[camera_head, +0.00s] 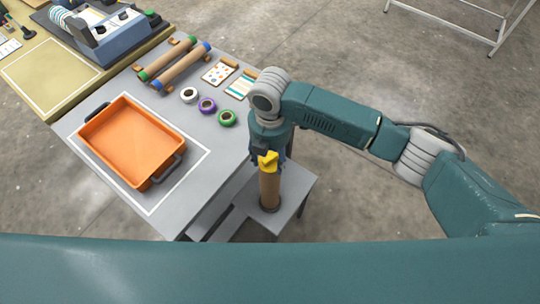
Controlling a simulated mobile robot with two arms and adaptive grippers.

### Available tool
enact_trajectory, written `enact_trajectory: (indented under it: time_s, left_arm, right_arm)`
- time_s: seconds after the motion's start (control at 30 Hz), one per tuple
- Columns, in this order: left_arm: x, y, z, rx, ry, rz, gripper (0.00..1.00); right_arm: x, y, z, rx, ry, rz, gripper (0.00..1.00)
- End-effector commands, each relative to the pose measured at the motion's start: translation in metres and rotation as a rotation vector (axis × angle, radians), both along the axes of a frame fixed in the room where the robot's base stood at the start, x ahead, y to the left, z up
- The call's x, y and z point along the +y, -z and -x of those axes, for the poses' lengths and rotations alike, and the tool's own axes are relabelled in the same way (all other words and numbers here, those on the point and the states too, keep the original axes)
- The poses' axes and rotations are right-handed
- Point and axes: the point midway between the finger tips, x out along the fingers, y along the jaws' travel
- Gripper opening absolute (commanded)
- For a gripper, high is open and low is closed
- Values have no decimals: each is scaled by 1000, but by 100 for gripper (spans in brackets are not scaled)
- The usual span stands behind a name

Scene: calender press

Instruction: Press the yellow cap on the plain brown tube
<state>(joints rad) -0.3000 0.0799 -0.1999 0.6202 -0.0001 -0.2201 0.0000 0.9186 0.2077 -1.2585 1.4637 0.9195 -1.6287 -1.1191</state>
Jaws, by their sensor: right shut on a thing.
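The plain brown tube (269,189) stands upright on a small low grey stand (297,186) in front of the table's right end. The yellow cap (268,160) is at the tube's top end. My right gripper (268,155) is at the top of the tube, shut on the yellow cap; its fingers are mostly hidden by the wrist and the cap. I cannot tell how far the cap sits in the tube. My left gripper is not in the view.
The grey table (222,160) holds an orange tray (130,140) in a white outline. Behind it lie two brown tubes with coloured ends (180,66), tape rolls (207,105) and patterned cards (218,73). A blue machine (115,38) stands at back left.

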Motion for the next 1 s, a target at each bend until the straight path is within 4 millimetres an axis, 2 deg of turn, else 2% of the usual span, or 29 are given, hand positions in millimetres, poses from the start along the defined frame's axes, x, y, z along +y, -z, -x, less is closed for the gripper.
enact_trajectory:
  time_s: [0.37,0.4,0.5,0.7,0.73,0.8,0.83,1.0]
  left_arm:
    - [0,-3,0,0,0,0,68]
    - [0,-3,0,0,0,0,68]
    - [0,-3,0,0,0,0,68]
    - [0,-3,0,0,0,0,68]
    - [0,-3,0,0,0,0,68]
    - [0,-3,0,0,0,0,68]
    - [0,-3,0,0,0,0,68]
    - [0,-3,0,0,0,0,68]
  right_arm:
    - [0,3,0,1,0,1,30]
    - [0,3,0,1,0,1,53]
    - [0,3,0,0,0,0,73]
    - [0,3,0,0,0,0,73]
    - [0,3,0,1,0,1,75]
    - [0,3,0,1,0,1,89]
    - [0,3,0,1,0,1,92]
    - [0,3,0,1,0,1,92]
